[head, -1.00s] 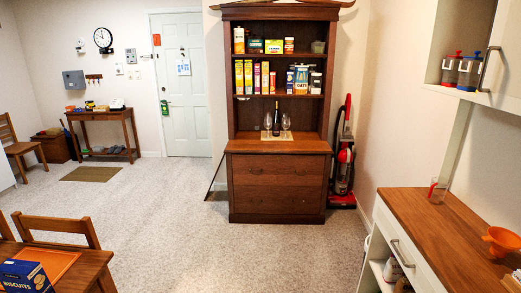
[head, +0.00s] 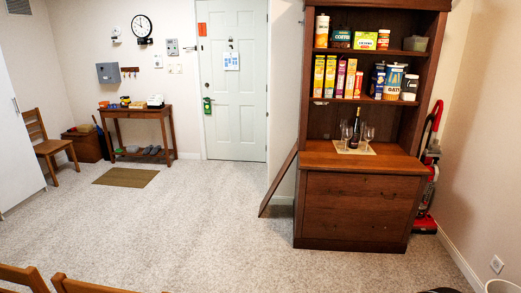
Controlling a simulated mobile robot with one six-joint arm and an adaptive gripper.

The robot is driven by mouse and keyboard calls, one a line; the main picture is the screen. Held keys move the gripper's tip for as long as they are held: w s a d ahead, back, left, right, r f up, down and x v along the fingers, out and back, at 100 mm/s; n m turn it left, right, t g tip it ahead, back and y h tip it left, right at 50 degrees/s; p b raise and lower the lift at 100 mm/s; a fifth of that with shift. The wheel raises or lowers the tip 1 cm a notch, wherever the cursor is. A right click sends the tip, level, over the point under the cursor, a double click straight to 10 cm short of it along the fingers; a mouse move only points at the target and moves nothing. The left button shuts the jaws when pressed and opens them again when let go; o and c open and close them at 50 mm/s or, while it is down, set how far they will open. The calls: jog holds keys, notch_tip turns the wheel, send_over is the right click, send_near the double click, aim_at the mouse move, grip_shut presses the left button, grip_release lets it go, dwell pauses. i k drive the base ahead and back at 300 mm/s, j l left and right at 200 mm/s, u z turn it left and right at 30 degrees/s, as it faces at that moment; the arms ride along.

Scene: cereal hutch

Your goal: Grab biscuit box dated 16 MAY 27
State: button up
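The wooden hutch (head: 362,209) stands right of centre in the head view, with several packages on its two open shelves. The lower shelf holds a row of tall narrow yellow and pink boxes (head: 330,76), a dark blue package (head: 377,80), a blue-and-white OATS package (head: 394,82) and a white jar (head: 409,87). The upper shelf holds a tall carton (head: 322,31), a dark green COFFEE package (head: 340,39), a green-and-yellow box (head: 366,41) and an orange container (head: 383,39). No package is identifiable as biscuits here, and no date is readable. My gripper is not in view.
A bottle (head: 356,130) and glasses stand on the hutch counter. A dark board (head: 278,183) leans at its left; a red vacuum cleaner (head: 428,190) stands right. Chair backs (head: 90,285) edge the bottom left. The carpet (head: 190,220) before the hutch is clear.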

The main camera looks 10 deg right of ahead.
aim_at(378, 77)
jog(key=i+l+z, duration=0.25)
jog(key=i+z, duration=0.15)
jog(key=i+l+z, duration=0.1)
jog(key=i+z, duration=0.25)
jog(key=i, duration=0.2)
jog(key=i+z, duration=0.4)
jog(key=i+j+z, duration=0.2)
jog(key=i+z, duration=0.15)
jog(key=i, duration=0.2)
